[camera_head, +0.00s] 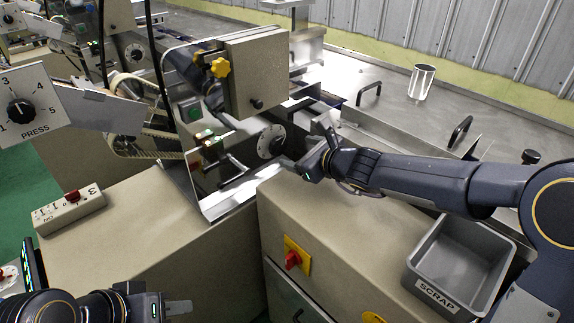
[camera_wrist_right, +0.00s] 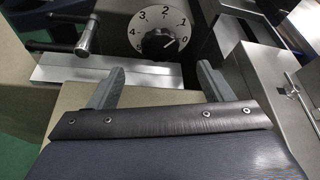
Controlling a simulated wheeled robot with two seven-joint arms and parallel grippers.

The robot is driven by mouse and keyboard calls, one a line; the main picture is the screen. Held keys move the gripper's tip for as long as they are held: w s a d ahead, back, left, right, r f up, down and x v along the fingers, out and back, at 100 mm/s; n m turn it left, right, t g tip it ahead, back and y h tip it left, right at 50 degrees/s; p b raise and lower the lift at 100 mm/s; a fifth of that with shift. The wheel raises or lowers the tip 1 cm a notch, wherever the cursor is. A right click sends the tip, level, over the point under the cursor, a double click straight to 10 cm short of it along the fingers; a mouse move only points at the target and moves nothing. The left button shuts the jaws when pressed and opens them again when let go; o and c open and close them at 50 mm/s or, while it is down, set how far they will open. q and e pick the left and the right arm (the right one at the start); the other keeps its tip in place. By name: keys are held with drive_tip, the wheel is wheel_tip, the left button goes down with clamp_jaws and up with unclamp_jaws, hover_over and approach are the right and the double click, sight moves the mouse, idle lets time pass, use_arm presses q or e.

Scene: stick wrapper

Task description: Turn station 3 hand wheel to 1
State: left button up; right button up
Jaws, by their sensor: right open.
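A white round dial (camera_wrist_right: 136,17) with numbers and a black knob (camera_wrist_right: 158,43) shows ahead of my right gripper (camera_wrist_right: 158,84) in the right wrist view. The knob's pale mark seems to point right, near the 0. In the head view this dial (camera_head: 266,141) is small and partly hidden, on the machine just left of my right gripper (camera_head: 308,163). The right gripper is open, its fingers apart and empty, short of the knob. My left gripper (camera_head: 178,308) is low at the bottom left, away from the dial; its jaw opening is unclear.
A box marked 3 (camera_head: 68,211) lies on the left cabinet. A PRESS dial (camera_head: 20,112) is at far left. A metal crank handle (camera_wrist_right: 86,40) stands left of the dial. A grey SCRAP bin (camera_head: 460,262) is at right. A red switch (camera_head: 293,259) is on the cabinet front.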

sight(281, 146)
drive_tip(key=x, duration=0.7)
drive_tip(key=shift+w+a, duration=0.15)
drive_tip(key=shift+w, duration=0.15)
drive_tip(key=shift+c, duration=0.4)
drive_tip(key=c, duration=0.9)
drive_tip(key=shift+r+p, duration=0.1)
drive_tip(key=shift+p, duration=0.75)
drive_tip(key=m+g+y+p, duration=0.1)
drive_tip(key=m+p, duration=0.1)
drive_tip(key=p, duration=0.4)
drive_tip(key=m+g+y+p, duration=0.1)
drive_tip(key=m+p, duration=0.1)
drive_tip(key=p, duration=0.3)
drive_tip(key=shift+w+r+p, duration=0.1)
drive_tip(key=shift+w+p, duration=0.05)
drive_tip(key=shift+p, duration=0.2)
drive_tip(key=shift+f+m+p, duration=0.25)
drive_tip(key=shift+m+p, duration=0.15)
drive_tip(key=shift+p, duration=0.45)
drive_tip(key=o, duration=1)
